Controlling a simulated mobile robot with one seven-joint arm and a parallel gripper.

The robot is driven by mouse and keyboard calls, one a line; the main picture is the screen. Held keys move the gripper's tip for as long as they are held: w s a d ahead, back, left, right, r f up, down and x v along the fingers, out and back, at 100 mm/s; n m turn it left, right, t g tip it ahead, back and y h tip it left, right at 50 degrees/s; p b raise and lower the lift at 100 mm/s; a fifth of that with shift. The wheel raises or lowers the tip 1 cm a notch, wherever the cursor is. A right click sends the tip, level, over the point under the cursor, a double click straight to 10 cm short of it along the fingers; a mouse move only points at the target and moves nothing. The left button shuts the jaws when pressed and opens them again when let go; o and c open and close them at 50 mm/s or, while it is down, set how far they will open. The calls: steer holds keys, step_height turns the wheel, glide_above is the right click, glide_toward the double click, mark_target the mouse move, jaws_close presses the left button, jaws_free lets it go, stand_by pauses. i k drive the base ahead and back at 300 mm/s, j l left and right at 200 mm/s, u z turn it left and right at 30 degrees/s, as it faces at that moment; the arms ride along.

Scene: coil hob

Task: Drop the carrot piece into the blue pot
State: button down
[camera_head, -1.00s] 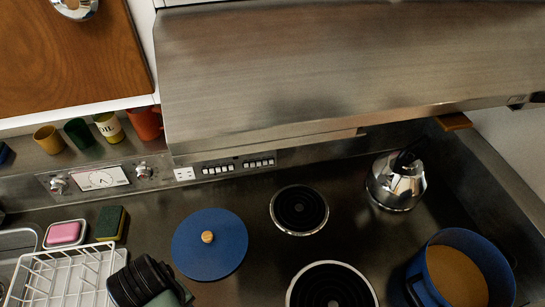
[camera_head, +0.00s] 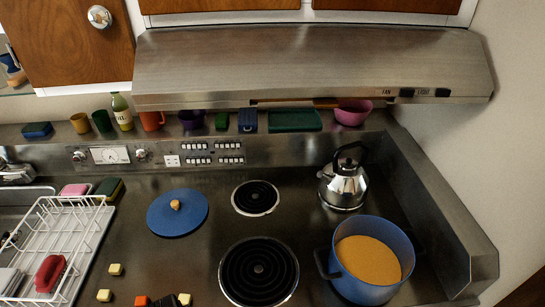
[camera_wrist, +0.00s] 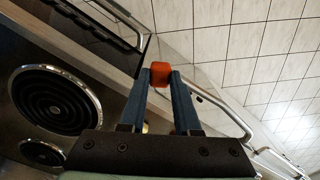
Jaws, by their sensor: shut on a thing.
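My gripper (camera_wrist: 160,79) is shut on an orange carrot piece (camera_wrist: 160,70), held between the fingertips in the wrist view. Pale floor tiles and the hob's front edge lie beyond it there. The blue pot (camera_head: 333,262) stands upright and uncovered at the right of the hob in the head view, with orange-yellow contents. The pot is not visible in the wrist view. An orange piece (camera_head: 141,301) shows at the head view's bottom edge beside a dark shape; I cannot tell whether it is the held one.
The blue lid (camera_head: 185,222) lies left of the coils. A kettle (camera_head: 343,187) stands behind the pot. Pale yellow cubes (camera_head: 116,269) lie near the white dish rack (camera_head: 82,262). The metal hood (camera_head: 310,70) overhangs the back. A front rail (camera_wrist: 225,112) crosses the wrist view.

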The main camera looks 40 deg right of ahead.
mark_target(363, 257)
steer(key=k+z, duration=0.15)
steer(key=z, duration=1.05)
